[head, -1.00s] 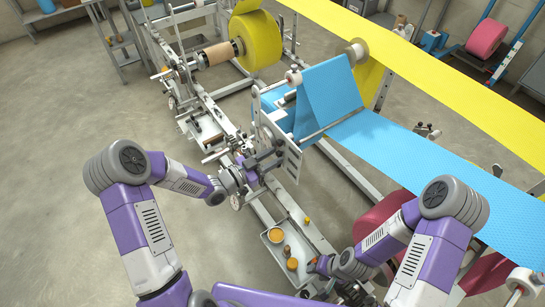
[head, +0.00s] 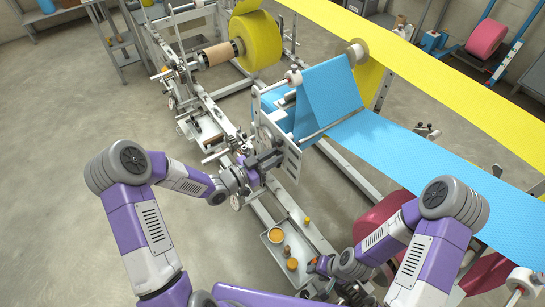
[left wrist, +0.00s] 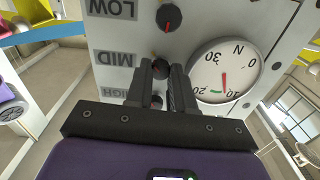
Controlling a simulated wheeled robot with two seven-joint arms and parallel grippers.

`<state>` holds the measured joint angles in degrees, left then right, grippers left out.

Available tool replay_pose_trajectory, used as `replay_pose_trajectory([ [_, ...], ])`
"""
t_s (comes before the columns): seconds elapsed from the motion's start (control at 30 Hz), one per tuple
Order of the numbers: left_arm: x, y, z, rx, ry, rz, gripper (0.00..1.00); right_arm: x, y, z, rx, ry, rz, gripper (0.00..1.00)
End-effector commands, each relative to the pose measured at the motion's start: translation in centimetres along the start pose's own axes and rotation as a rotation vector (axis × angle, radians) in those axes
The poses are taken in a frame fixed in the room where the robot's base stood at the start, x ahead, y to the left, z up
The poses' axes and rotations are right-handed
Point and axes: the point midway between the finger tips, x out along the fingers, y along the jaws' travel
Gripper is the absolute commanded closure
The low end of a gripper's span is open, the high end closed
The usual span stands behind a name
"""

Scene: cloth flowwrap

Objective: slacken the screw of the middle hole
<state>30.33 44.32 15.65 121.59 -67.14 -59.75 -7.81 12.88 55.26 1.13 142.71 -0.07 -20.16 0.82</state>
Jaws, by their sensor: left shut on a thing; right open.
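A grey plate (left wrist: 225,22) fills the left wrist view, with LOW, MID and HIGH labels and a dark screw beside each. The MID screw (left wrist: 161,69) is between the fingertips of my left gripper (left wrist: 163,72), which is shut on it. The LOW screw (left wrist: 169,18) with a red mark is clear of the fingers. The HIGH screw (left wrist: 156,101) shows partly between the fingers. In the head view my left gripper (head: 268,160) is at the machine's side plate (head: 291,160). My right gripper (head: 318,265) is open near the tray, its fingers hard to make out.
A round dial (left wrist: 223,72) with a red needle sits close beside the left fingers. A tray (head: 270,240) with orange and brown round items lies on the machine rail. Blue film (head: 330,95) and a yellow roll (head: 255,45) are behind. The floor at left is clear.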

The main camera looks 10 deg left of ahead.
Motion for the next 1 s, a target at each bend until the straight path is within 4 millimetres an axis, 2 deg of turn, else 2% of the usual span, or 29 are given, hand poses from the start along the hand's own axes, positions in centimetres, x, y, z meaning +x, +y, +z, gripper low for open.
replay_pose_trajectory([
  [1.0,-0.1,-0.1,0.0,-0.917,-0.002,-0.002,1.0,-1.6,-0.6,0.1,0.0,0.0,0.0,0.57],
])
